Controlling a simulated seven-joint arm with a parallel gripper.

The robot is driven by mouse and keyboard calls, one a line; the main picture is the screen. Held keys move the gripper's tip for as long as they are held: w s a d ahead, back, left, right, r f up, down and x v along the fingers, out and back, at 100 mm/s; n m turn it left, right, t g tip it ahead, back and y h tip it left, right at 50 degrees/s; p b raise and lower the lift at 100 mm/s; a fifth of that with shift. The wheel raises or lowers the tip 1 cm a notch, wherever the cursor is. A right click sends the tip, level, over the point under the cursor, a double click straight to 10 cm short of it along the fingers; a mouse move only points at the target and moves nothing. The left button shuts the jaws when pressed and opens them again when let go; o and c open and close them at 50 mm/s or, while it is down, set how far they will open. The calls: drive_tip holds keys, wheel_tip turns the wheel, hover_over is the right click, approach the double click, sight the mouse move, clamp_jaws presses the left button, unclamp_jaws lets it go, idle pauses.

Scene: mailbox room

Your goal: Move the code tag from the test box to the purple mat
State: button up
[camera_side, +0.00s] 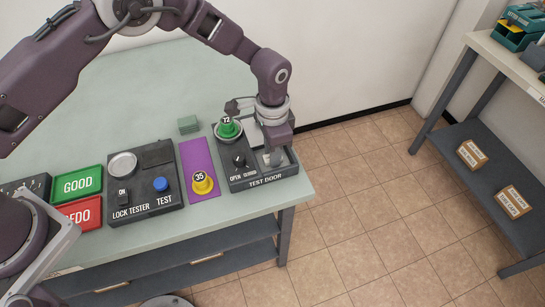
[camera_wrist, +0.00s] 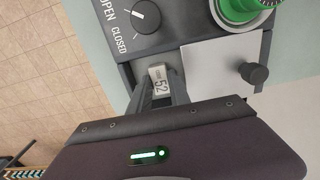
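The code tag (camera_wrist: 159,80), a small pale block marked 52, sits at the test box in the wrist view. The test box (camera_side: 262,184) is the dark unit labelled TEST DOOR at the table's right end. My gripper (camera_wrist: 159,88) points down at it, with one finger on each side of the tag. I cannot tell whether the fingers press on it. In the side view my gripper (camera_side: 271,160) is over the box's right part and hides the tag. The purple mat (camera_side: 196,158) lies just left of the box, with a yellow piece marked 35 (camera_side: 202,184) on its front end.
A green piece marked 72 (camera_side: 228,128) and an OPEN/CLOSED knob (camera_side: 239,161) stand on the box, left of my gripper. The lock tester (camera_side: 144,186) is left of the mat. The mat's back and middle are bare.

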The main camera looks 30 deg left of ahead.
clamp_jaws()
drive_tip(key=shift+r, duration=0.15)
drive_tip(key=shift+r, duration=2.15)
